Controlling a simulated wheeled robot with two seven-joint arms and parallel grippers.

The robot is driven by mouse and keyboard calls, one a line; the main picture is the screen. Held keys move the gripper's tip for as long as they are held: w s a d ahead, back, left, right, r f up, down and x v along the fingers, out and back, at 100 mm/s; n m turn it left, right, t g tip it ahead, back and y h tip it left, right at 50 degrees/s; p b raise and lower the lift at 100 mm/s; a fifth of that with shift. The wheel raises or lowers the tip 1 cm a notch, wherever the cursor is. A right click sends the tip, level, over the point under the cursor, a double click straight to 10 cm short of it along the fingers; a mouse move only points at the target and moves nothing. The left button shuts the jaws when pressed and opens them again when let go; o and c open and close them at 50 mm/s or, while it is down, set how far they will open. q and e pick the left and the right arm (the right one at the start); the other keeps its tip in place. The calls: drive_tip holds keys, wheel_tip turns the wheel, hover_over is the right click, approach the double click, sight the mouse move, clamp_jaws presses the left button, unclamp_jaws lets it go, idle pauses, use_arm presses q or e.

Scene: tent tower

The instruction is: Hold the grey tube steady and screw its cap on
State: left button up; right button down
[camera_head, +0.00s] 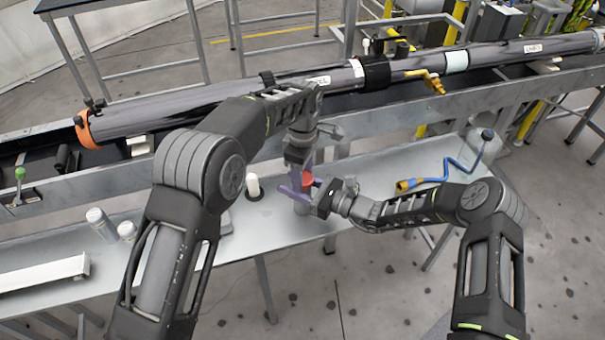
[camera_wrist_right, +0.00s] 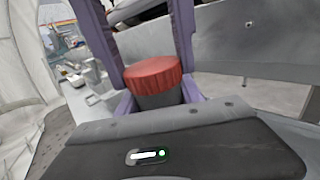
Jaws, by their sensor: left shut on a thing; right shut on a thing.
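The grey tube (camera_head: 302,207) stands upright on the bench, and its upper part shows in the right wrist view (camera_wrist_right: 158,101). The red cap (camera_head: 307,178) sits on top of the tube; it also shows in the right wrist view (camera_wrist_right: 152,74). I cannot tell how far it is threaded. My left gripper (camera_head: 303,172) comes down from above, its purple fingers shut on either side of the cap. My right gripper (camera_head: 297,191) reaches in from the right, its purple fingers shut around the tube just below the cap. The fingers hide part of the tube and cap.
The grey bench (camera_head: 270,226) carries a white cylinder on a dark base (camera_head: 253,187) to the left and a blue hose with a yellow end (camera_head: 450,165) to the right. White containers (camera_head: 101,222) stand further left. A long dark pipe (camera_head: 190,106) runs behind the arms.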

use_arm(q)
drive_tip(key=m, duration=2.4)
drive_tip(key=shift+f, duration=0.1)
drive_tip(key=m, duration=0.6)
drive_tip(key=o, duration=1.5)
drive_tip(key=shift+o, duration=0.2)
